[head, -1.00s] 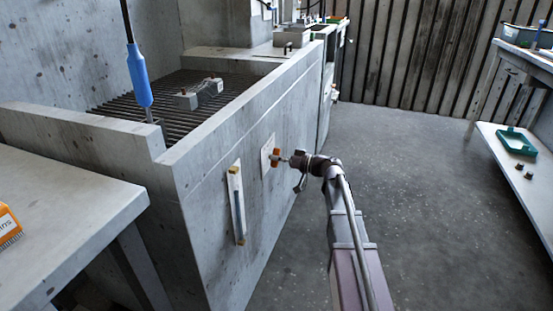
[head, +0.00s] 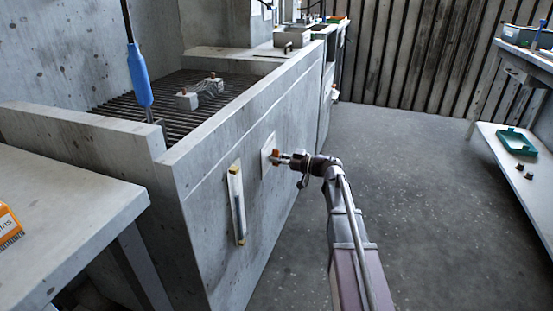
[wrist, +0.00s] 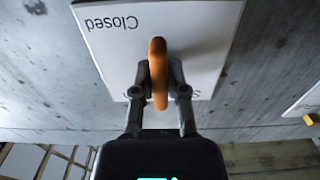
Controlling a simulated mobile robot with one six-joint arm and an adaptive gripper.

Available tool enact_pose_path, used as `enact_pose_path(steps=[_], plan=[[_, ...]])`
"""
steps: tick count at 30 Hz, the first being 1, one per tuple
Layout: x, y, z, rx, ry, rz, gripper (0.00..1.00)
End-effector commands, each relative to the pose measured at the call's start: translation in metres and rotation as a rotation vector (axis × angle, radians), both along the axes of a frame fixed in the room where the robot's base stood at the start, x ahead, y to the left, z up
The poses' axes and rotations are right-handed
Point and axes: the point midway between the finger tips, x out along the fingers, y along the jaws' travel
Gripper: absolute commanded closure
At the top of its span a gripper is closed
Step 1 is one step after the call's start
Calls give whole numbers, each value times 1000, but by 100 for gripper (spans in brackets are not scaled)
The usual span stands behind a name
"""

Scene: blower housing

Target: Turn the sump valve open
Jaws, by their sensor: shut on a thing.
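The sump valve's orange handle (wrist: 158,72) stands out from a white plate (wrist: 205,35) on the concrete wall. The plate reads "Closed", upside down in the wrist view; another label low on it is mostly hidden by my gripper. My gripper (wrist: 159,84) is shut on the handle, one finger on each side, and the handle lies in line with the fingers. In the head view the white plate (head: 267,155) is on the tank's side wall, with my gripper (head: 284,157) at the small orange handle (head: 275,153).
A sight gauge strip (head: 236,205) is on the wall left of the plate. A concrete table (head: 70,205) is at the left. Floor (head: 410,180) to the right is clear.

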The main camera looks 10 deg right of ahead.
Motion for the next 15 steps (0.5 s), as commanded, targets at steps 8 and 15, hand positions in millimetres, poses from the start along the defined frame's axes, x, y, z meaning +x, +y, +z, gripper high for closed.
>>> enact_pose_path(steps=[8,15], plan=[[0,0,0,-1,0,1,70],[0,0,0,-1,0,0,47]])
